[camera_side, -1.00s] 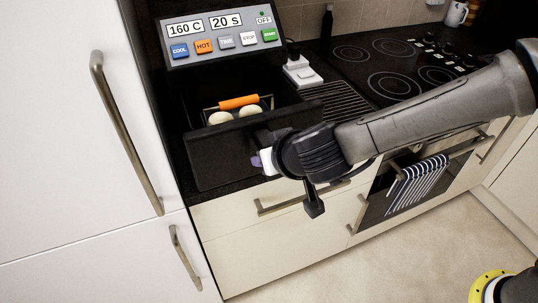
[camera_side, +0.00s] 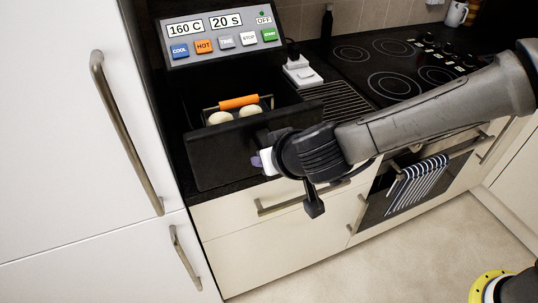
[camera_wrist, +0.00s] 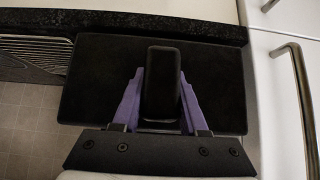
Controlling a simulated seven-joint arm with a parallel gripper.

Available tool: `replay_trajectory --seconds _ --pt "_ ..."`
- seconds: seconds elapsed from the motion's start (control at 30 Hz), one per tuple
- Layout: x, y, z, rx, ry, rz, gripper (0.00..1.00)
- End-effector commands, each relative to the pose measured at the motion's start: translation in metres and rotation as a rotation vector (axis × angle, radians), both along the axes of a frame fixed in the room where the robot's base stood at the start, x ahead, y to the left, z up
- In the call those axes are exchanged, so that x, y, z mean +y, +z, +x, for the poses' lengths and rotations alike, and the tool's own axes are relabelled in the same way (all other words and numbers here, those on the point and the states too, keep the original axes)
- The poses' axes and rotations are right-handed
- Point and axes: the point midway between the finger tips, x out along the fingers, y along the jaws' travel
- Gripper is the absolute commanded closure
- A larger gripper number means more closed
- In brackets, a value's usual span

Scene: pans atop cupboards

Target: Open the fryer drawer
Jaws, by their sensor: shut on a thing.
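The black fryer drawer (camera_side: 222,153) is pulled out from the fryer below the control panel (camera_side: 222,35). The drawer front (camera_wrist: 215,85) fills the space behind the handle. In the side view, my gripper (camera_side: 262,160) is at the drawer front, and my wrist hides most of the fingers and the handle.
A tall white cupboard with a long handle (camera_side: 127,135) stands close on the left. A hob (camera_side: 395,75) and a grill rack (camera_side: 336,100) lie to the right. A striped towel (camera_side: 418,184) hangs on the oven below.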

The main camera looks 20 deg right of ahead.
Motion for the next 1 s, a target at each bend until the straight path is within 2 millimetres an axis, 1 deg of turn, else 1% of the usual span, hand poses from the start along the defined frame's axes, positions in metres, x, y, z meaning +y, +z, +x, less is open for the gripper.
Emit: replay_trajectory --seconds 0.17,0.27,0.4,0.5,0.57,0.7,0.93,0.97,1.0 --pt "0.0 0.001 -0.003 0.0 0.001 0.0 1.0" --pt "0.001 0.001 -0.02 0.001 0.005 -0.001 1.0" --pt "0.002 0.0 -0.054 0.001 0.007 0.0 1.0" --pt "0.001 0.001 -0.073 0.001 0.005 0.001 1.0" --pt "0.001 0.001 -0.08 0.0 0.004 0.001 1.0" --pt "0.0 0.0 -0.086 -0.001 0.001 0.001 1.0" --pt "0.0 0.0 -0.085 -0.001 0.0 0.001 1.0" --pt "0.0 0.0 -0.085 -0.001 0.0 0.001 0.52" --pt "0.0 0.0 -0.085 -0.001 0.0 0.001 0.45"
